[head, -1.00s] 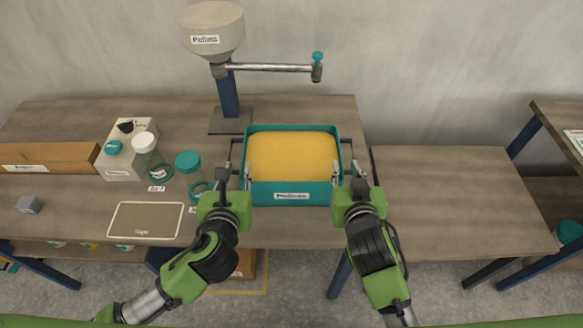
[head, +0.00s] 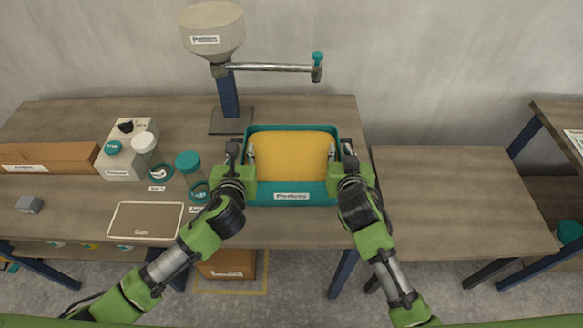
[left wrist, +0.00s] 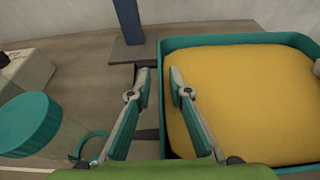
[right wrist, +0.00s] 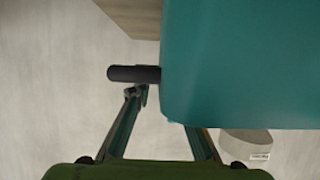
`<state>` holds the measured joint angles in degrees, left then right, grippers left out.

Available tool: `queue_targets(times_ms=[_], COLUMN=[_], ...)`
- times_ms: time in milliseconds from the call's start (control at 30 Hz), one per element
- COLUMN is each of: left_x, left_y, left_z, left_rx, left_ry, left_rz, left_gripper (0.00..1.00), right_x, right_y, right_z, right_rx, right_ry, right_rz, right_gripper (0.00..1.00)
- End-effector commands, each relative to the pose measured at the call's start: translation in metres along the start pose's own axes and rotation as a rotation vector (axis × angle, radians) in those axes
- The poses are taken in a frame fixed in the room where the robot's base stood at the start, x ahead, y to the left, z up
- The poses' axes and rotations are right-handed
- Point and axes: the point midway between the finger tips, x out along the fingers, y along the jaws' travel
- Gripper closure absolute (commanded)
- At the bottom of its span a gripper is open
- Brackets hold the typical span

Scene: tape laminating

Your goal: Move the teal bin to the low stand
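The teal bin (head: 291,197), filled with yellow material (head: 291,155), stands upright on the main table, its label facing me. My left gripper (head: 241,155) is at its left wall. In the left wrist view the fingers (left wrist: 158,82) are apart, one outside the bin and one over its inside, with the wall between them. My right gripper (head: 338,152) is at the right wall. In the right wrist view its fingers are apart near a dark handle (right wrist: 133,74); one finger is partly hidden behind the bin. The lower wooden stand (head: 450,190) to the right is bare.
A pellet hopper (head: 212,30) on a post with a side arm (head: 270,67) rises behind the bin. A teal-lidded jar (head: 188,163), tape rings and a framed mat (head: 145,219) lie left of it. A narrow gap separates table and stand.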

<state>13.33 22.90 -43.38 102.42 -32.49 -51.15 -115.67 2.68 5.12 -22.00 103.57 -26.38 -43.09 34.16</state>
Motion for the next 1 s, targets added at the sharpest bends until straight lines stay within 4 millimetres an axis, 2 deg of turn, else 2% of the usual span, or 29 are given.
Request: queue_targets(times_ms=[400,433,767,1000], left_x=[0.0,-0.001,-0.004,-0.01], left_y=[0.0,0.0,0.0,0.0], left_z=[-0.001,0.005,0.013,0.031], left_rx=[0.001,0.0,0.0,0.0], left_ry=[0.001,-0.009,-0.008,-0.009], left_rz=[0.001,-0.001,0.0,0.0], left_gripper=[1.0,1.0,1.0,1.0], right_x=[0.0,-0.001,-0.004,-0.011], right_y=[0.0,0.0,0.0,0.0], right_z=[0.0,-0.006,-0.014,-0.032], right_rx=[0.0,0.0,0.0,0.0], right_ry=[0.0,0.011,0.01,0.011], right_rz=[0.001,-0.001,-0.001,-0.001], right_gripper=[1.0,1.0,1.0,1.0])
